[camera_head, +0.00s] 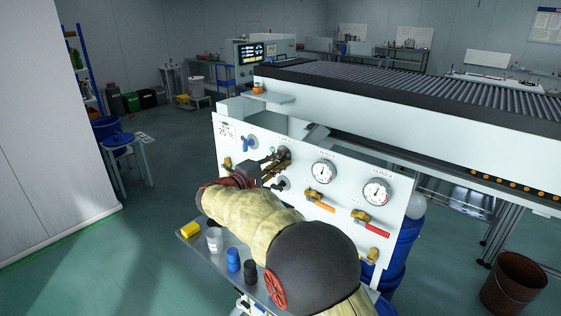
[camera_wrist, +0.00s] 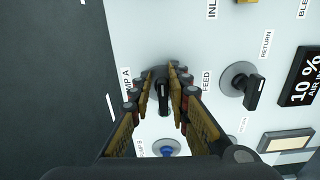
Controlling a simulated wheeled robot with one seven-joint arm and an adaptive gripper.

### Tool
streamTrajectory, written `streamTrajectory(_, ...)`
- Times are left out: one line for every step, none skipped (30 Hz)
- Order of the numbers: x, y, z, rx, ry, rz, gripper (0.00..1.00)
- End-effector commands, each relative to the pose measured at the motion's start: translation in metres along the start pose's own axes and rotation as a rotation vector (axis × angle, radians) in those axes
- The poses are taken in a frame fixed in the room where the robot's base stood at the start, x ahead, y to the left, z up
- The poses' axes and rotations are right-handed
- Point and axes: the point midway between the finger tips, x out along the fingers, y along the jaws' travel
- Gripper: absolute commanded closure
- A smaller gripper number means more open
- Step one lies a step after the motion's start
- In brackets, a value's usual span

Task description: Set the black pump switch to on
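The black pump switch (camera_wrist: 163,98) is on the white panel, between labels reading "PUMP A" and "FEED" in the wrist view. Its handle points toward the bottom of that view. My gripper (camera_wrist: 160,82) is open, with one finger on each side of the handle and a small gap showing on both sides. In the head view my gripper (camera_head: 272,167) is at the upper left part of the panel and mostly hides this switch. A second black switch, labelled "RETURN" (camera_wrist: 240,85), is to the right in the wrist view, outside the fingers.
A blue knob (camera_wrist: 166,148) sits close below the fingers in the wrist view. The panel (camera_head: 341,214) also carries gauges (camera_head: 323,172), an orange-handled valve (camera_head: 320,202) and a red-handled valve (camera_head: 371,224). A shelf (camera_head: 190,237) with small items is below left.

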Motion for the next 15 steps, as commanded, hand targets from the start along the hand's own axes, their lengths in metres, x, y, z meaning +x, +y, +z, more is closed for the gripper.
streamTrajectory(0.0, -0.0007, 0.0, -0.001, 0.0, -0.001, 0.78)
streamTrajectory(0.0, -0.001, 0.0001, -0.001, 0.0, -0.001, 0.76)
streamTrajectory(0.0, -0.0014, 0.0002, -0.002, 0.0, -0.001, 0.74)
streamTrajectory(0.0001, -0.0017, 0.0002, -0.002, 0.0, -0.002, 0.73)
streamTrajectory(0.0001, -0.0019, 0.0003, -0.003, -0.001, -0.002, 0.73)
streamTrajectory(0.0001, -0.0022, 0.0003, -0.003, -0.001, -0.002, 0.73)
streamTrajectory(0.0001, -0.0023, 0.0003, -0.003, -0.001, -0.002, 0.73)
streamTrajectory(0.0001, -0.0024, 0.0004, -0.003, -0.001, -0.002, 0.73)
streamTrajectory(0.0001, -0.0026, 0.0004, -0.003, -0.001, -0.002, 0.73)
streamTrajectory(0.0002, -0.0027, 0.0004, -0.004, -0.001, -0.002, 0.73)
streamTrajectory(0.0001, -0.0028, 0.0004, -0.004, -0.001, -0.003, 0.73)
streamTrajectory(-0.0003, -0.0029, 0.0004, -0.004, -0.001, -0.003, 0.73)
streamTrajectory(-0.0012, -0.0029, 0.0003, -0.004, -0.001, -0.003, 0.73)
streamTrajectory(-0.0026, -0.003, 0.0002, -0.004, -0.001, -0.003, 0.73)
streamTrajectory(-0.0055, -0.0031, -0.0001, -0.004, 0.0, -0.003, 0.73)
